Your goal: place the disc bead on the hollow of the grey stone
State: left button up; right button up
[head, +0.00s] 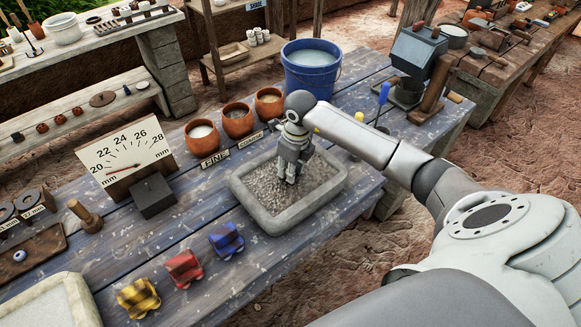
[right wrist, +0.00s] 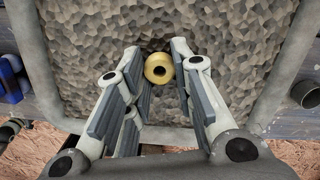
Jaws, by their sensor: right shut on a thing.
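The grey stone (head: 300,210) is a block on the blue plank table with a raised rim around a rough, pebbly hollow. It also fills the right wrist view, its rim (right wrist: 283,65) showing at the right side. My right gripper (head: 290,178) points down over the hollow. In the right wrist view, a yellowish disc bead (right wrist: 159,68) with a dark central hole sits between the fingertips of my right gripper (right wrist: 160,65), which is shut on it. I cannot tell whether the bead touches the stone. The bead is hidden in the head view. My left gripper is not in view.
Yellow (head: 138,298), red (head: 183,268) and blue (head: 226,241) blocks stand left of the stone. Clay pots (head: 237,121) and a blue bucket (head: 310,68) stand behind it. A gauge board (head: 125,158) and a wooden tray with a blue bead (head: 19,256) are farther left.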

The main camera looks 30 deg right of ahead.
jog(key=shift+f, duration=0.25)
jog(key=o, duration=0.8)
jog(key=shift+r, duration=0.1)
jog(key=shift+c, duration=0.2)
jog(key=shift+r, duration=0.1)
jog(key=shift+r, duration=0.2)
notch_tip(320, 180, up, 12)
jog(key=s+b, duration=0.1)
jog(key=shift+s+d+f+b, duration=0.15)
jog(key=shift+s+d+b, duration=0.1)
jog(key=shift+b, duration=0.15)
